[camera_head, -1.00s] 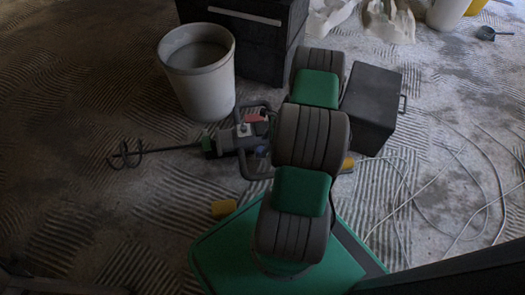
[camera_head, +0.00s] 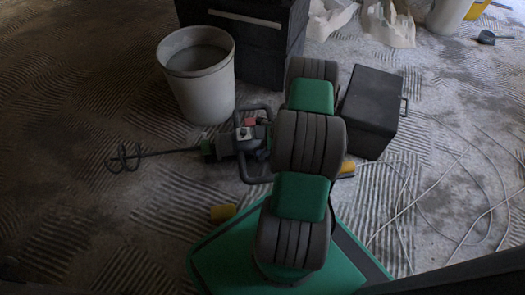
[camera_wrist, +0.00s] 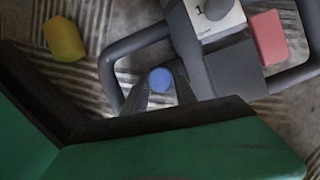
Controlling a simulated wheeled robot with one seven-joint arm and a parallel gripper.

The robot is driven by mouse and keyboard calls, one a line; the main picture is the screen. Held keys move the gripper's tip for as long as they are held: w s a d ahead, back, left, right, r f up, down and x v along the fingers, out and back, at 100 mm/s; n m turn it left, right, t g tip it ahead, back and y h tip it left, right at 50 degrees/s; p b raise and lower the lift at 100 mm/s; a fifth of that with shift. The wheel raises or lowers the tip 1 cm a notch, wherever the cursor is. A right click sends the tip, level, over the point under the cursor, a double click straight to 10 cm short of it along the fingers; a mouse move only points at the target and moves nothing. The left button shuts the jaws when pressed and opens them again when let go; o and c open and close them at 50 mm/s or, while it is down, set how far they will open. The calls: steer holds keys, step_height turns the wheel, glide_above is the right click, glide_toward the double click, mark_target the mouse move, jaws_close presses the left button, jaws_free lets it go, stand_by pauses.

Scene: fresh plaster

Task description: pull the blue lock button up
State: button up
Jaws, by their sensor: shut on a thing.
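The blue lock button (camera_wrist: 160,79) is a small round knob on the mixing machine, seen from above in the wrist view. My gripper (camera_wrist: 161,93) is shut on it, with a dark finger on each side and the blue top showing between the tips. The mixer (camera_head: 240,142) lies on the floor in the head view, with a grey handle frame, a white dial panel, a red switch and a spiral paddle pointing left. In the head view my arm hides my fingers, and I cannot make out the blue button there.
A grey bucket (camera_head: 197,78) stands behind the mixer, near a black cabinet (camera_head: 250,42). A dark box (camera_head: 372,108) is to the right. Loose cable (camera_head: 408,195) covers the right floor. The left floor is open.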

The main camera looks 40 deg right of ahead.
jaws_close()
stand_by(0.6)
step_height(320, 180, up, 2)
steer(key=shift+s+r+p, duration=0.1)
steer(key=shift+r+p, duration=0.05)
steer(key=shift+p, duration=1)
steer(key=o, duration=1)
jaws_free()
steer(key=p+v, duration=0.3)
steer(key=v, duration=0.4)
steer(key=shift+r, duration=0.2)
